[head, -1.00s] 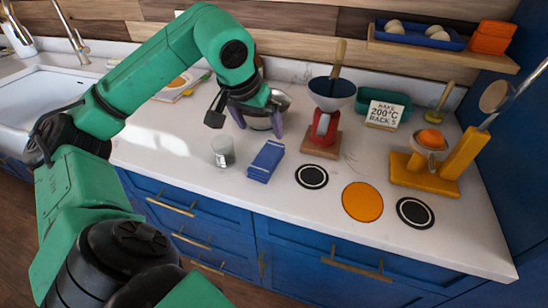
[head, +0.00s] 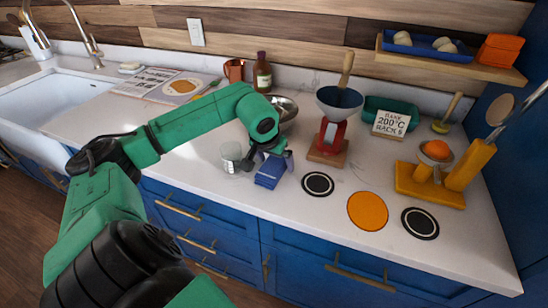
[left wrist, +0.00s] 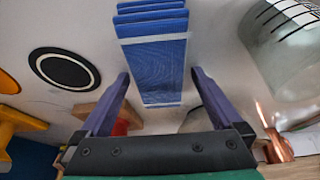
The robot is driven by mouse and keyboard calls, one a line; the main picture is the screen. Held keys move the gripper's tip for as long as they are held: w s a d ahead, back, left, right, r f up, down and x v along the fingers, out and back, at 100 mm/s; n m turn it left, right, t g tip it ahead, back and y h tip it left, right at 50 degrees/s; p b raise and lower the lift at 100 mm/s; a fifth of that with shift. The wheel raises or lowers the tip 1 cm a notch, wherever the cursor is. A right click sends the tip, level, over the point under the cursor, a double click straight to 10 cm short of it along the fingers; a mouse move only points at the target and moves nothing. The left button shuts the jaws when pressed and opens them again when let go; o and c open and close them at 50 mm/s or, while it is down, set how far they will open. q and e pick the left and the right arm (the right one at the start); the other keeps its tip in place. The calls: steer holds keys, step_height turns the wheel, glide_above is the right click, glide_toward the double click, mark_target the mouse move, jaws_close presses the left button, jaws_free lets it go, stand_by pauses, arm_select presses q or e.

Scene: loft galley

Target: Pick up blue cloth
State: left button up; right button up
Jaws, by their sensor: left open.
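The blue cloth (head: 268,174) is a folded stack with pale edge stripes, lying on the white counter. My left gripper (head: 272,158) is over its far end in the head view, pointing down. In the left wrist view the cloth (left wrist: 155,60) lies between and beyond the two purple fingers of the left gripper (left wrist: 160,85), with a gap on each side. The left gripper is open and empty. Part of the cloth is hidden by the gripper in the head view. My right gripper is not in view.
A clear glass (head: 231,157) stands close left of the cloth. A metal bowl (head: 286,106) is behind it. A red stand with a blue bowl (head: 338,104) is to the right. Dark round coasters (head: 318,184) and an orange one (head: 367,210) lie flat at the front right.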

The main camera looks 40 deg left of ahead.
mark_target(276, 160)
arm_select(q)
steer(key=shift+f, duration=0.2)
steer(key=c, duration=1.3)
steer(key=shift+r, duration=0.2)
steer(key=shift+c, duration=0.2)
steer(key=shift+r, duration=0.25)
step_height(276, 160, up, 7)
steer(key=shift+w, duration=0.1)
step_height(276, 160, up, 13)
steer(key=p, duration=0.2)
steer(key=shift+f, duration=0.2)
